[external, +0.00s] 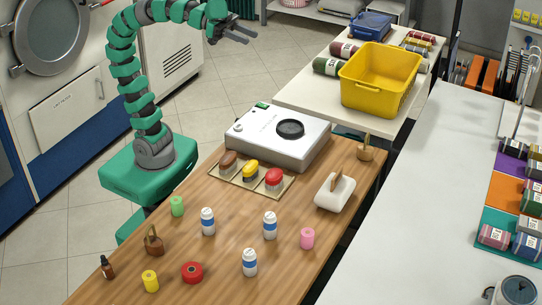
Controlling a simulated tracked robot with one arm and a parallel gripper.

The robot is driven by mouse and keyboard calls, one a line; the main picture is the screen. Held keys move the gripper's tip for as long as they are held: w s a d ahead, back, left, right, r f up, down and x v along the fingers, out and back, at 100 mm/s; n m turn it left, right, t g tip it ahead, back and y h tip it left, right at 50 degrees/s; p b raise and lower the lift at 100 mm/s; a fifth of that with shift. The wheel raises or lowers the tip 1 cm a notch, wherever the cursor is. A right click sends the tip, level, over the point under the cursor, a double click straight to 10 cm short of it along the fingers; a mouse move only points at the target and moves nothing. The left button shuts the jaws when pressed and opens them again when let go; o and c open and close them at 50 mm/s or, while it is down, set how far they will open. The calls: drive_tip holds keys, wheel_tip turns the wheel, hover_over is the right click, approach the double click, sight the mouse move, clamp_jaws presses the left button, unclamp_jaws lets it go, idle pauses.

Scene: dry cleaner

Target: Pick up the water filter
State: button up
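I cannot tell for sure which thing is the water filter. Three upright white cylinders with blue bands stand apart on the wooden table (214,270): a left one (208,222), a right one (269,226) and a front one (250,263). A white block with a brown handle (334,194) sits near the table's right edge. My gripper (248,34) is raised high beyond the table, far from these things. Its dark fingers look spread apart, with nothing between them.
A white machine (255,141) stands at the table's back, beside a board with several brushes (250,177). Green (177,206), pink (307,238) and yellow (150,281) spools and a red roll (192,272) stand nearby. A yellow basket (378,88) is on the back counter.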

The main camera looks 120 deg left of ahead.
idle(0.4)
drive_tip(key=o, duration=0.6)
